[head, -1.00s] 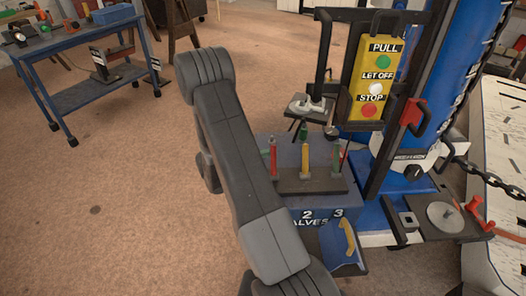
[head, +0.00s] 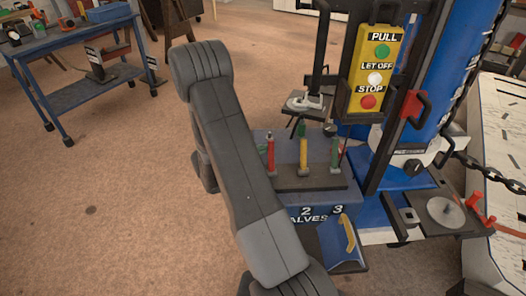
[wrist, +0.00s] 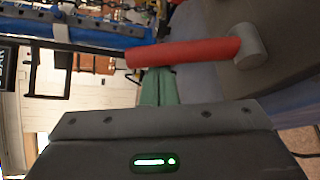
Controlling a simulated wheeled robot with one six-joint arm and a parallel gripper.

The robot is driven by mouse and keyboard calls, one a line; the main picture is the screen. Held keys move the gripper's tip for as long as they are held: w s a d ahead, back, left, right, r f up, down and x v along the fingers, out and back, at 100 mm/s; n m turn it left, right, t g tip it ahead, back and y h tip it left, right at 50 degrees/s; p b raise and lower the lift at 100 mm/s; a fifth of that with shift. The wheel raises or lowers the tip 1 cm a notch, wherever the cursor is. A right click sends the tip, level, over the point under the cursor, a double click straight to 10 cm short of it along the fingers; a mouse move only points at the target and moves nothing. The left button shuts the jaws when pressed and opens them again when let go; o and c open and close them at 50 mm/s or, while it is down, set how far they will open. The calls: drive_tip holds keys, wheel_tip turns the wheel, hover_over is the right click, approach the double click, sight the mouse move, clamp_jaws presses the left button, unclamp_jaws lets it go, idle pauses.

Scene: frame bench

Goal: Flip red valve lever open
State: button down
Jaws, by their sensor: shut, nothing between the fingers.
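The red valve lever (head: 270,156) stands upright, leftmost of three levers on the valve block in the head view. In the wrist view the red lever (wrist: 185,52) lies across the picture, joined to a grey round hub at its right end. My gripper (wrist: 158,78) is shut and empty, its green fingers pointing at the side of the red lever near its free end. The fingertips are at or very close to the lever; I cannot tell whether they touch. My arm hides the gripper in the head view.
A yellow lever (head: 304,158) and a green lever (head: 334,155) stand right of the red one on the valve block (head: 318,205). A yellow button box (head: 375,72) hangs behind, beside a blue post (head: 453,60). Open floor lies at left, before a blue cart (head: 75,95).

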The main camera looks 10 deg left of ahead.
drive_tip(key=shift+s+f+b, duration=0.1)
drive_tip(key=shift+b, duration=0.5)
drive_tip(key=m+b, duration=0.1)
drive_tip(key=b, duration=0.1)
drive_tip(key=s+t+b, duration=0.1)
drive_tip(key=b, duration=0.2)
drive_tip(key=shift+s+d+m+h+b, duration=0.2)
drive_tip(key=shift+m+h+b, duration=0.1)
drive_tip(key=shift+m+b, duration=0.1)
drive_tip(key=s+m+b, duration=0.1)
drive_tip(key=b, duration=0.2)
drive_tip(key=s+m+t+h+b, duration=0.1)
drive_tip(key=b, duration=0.2)
drive_tip(key=s+d+m+b, duration=0.1)
drive_tip(key=b, duration=0.2)
drive_tip(key=shift+r+m+t+h+b, duration=0.3)
drive_tip(key=shift+r+b, duration=0.1)
drive_tip(key=s+b, duration=0.1)
drive_tip(key=b, duration=0.1)
drive_tip(key=s+b, duration=0.1)
drive_tip(key=b, duration=0.1)
drive_tip(key=shift+s+d, duration=0.35)
drive_tip(key=shift+s, duration=0.05)
